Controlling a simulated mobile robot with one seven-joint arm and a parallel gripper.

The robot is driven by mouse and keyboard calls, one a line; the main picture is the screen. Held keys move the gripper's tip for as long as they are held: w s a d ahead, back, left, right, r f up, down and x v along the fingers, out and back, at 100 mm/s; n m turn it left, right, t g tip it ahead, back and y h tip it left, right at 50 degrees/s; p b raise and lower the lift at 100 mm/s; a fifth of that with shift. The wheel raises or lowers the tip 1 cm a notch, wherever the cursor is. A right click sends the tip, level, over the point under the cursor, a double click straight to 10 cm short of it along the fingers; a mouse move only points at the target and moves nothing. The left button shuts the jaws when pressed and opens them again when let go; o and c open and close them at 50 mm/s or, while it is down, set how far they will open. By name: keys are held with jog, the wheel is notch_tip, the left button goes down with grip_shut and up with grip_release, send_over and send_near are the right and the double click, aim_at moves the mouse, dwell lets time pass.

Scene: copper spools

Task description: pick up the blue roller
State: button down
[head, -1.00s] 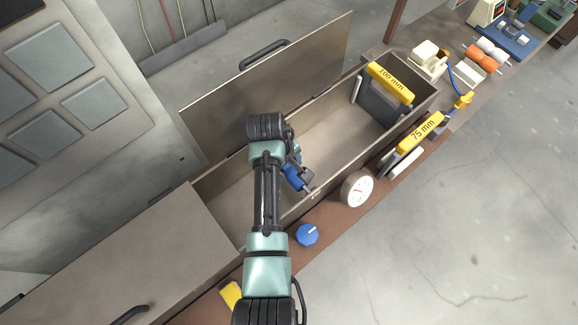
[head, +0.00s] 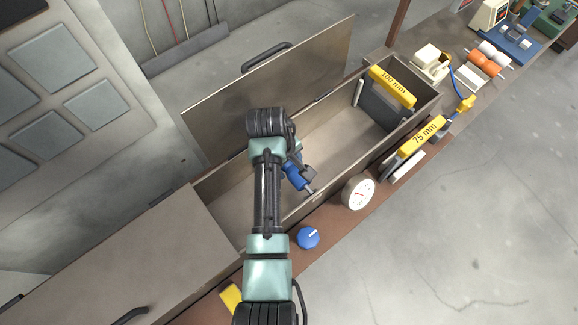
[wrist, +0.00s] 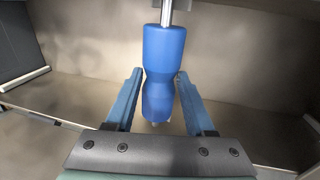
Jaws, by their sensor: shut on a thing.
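The blue roller (wrist: 164,52) stands between the two blue fingers of my gripper (wrist: 160,73) in the wrist view, with the fingers closed against its narrow waist. A metal shaft sticks out of its upper end in that view. In the head view the blue roller (head: 298,177) shows partly beside my arm, tilted, with its shaft end pointing to the lower right. It is over the open bin (head: 341,139). My arm hides part of the gripper and roller there, and I cannot tell how far the roller is above the bin floor.
The bin's lid (head: 270,90) is open at the back. A 100 mm yellow-labelled block (head: 392,86) stands at the bin's right end. Along the front ledge are a 75 mm block (head: 423,135), a round dial (head: 358,192) and a blue knob (head: 308,238).

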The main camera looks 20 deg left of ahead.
aim_at(289, 165)
notch_tip(289, 165, up, 16)
jog(key=p, duration=0.1)
jog(key=shift+p, duration=0.5)
jog(key=shift+s+f, duration=0.1)
jog(key=shift+f, duration=0.1)
dwell(0.3)
